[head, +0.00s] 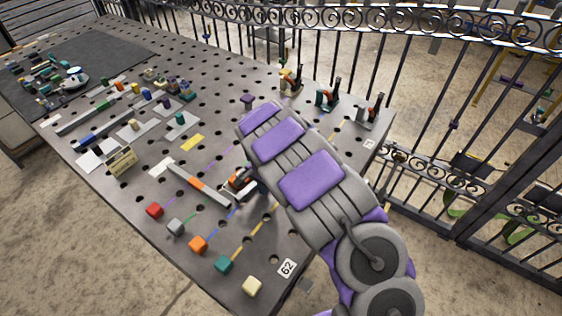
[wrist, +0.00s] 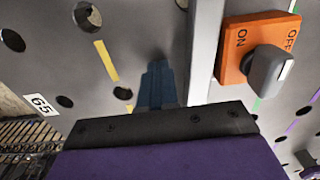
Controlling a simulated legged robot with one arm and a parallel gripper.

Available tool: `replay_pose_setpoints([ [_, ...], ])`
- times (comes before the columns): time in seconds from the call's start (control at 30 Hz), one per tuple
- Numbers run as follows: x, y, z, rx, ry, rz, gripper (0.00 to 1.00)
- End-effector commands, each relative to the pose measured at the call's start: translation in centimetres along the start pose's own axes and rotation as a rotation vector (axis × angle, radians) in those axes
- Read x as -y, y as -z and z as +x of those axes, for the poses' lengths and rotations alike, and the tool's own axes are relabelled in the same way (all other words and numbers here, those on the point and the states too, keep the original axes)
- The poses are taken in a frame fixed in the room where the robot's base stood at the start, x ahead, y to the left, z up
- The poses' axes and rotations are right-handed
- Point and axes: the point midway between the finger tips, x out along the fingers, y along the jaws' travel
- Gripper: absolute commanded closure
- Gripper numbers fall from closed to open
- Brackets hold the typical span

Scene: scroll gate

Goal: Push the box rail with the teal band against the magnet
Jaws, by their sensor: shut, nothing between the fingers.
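My gripper (wrist: 157,82) is shut and empty, pointing down at the grey perforated table. In the wrist view, a pale grey bar (wrist: 206,48) runs just right of its fingers; contact cannot be told. An orange magnet switch (wrist: 257,48) with a grey knob and ON/OFF lettering sits beyond the bar. In the head view, the orange magnet (head: 238,178) is partly covered by my arm. A grey rail (head: 218,196) with an orange band lies beside it. A rail with a green or teal band (head: 88,118) lies at the far left, away from my gripper. The bar shows no teal band.
Red (head: 154,209), grey, orange, teal (head: 223,264) and cream blocks line the near edge. A small sign (head: 122,161) stands left. Clamps (head: 327,97) stand along the far edge by an iron fence (head: 330,60). Part of the table's middle is clear.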

Motion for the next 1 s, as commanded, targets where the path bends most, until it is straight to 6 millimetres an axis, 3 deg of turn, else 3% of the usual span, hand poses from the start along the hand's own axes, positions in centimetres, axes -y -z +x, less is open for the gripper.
replay_pose_setpoints([
  [0.43,0.1,0.0,0.0,0.000,0.000,0.000,1.00],
  [1.0,1.9,0.0,0.0,0.000,0.001,0.000,1.00],
])
